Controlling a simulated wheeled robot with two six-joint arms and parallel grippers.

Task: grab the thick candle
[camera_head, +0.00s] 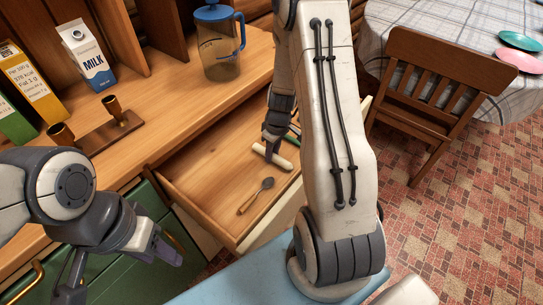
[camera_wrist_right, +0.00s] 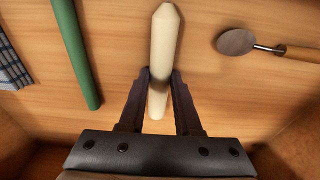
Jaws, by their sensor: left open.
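The thick candle (camera_head: 272,156) is cream white and lies in the open drawer (camera_head: 215,170). It also shows in the right wrist view (camera_wrist_right: 164,45), with its near end between the fingers. My right gripper (camera_wrist_right: 159,76) is down in the drawer with one finger against each side of the candle, shut on it. In the head view my right gripper (camera_head: 271,148) hides part of the candle. Whether the candle touches the drawer floor I cannot tell. My left gripper (camera_head: 122,276) is open and empty, in front of the green cabinet.
A green stick-like object (camera_wrist_right: 78,50) lies left of the candle in the wrist view. A spoon (camera_wrist_right: 240,43) with a wooden handle lies on its right. The counter above holds a candle holder (camera_head: 110,130), milk carton (camera_head: 88,58) and jug (camera_head: 220,58). A chair (camera_head: 440,85) stands right.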

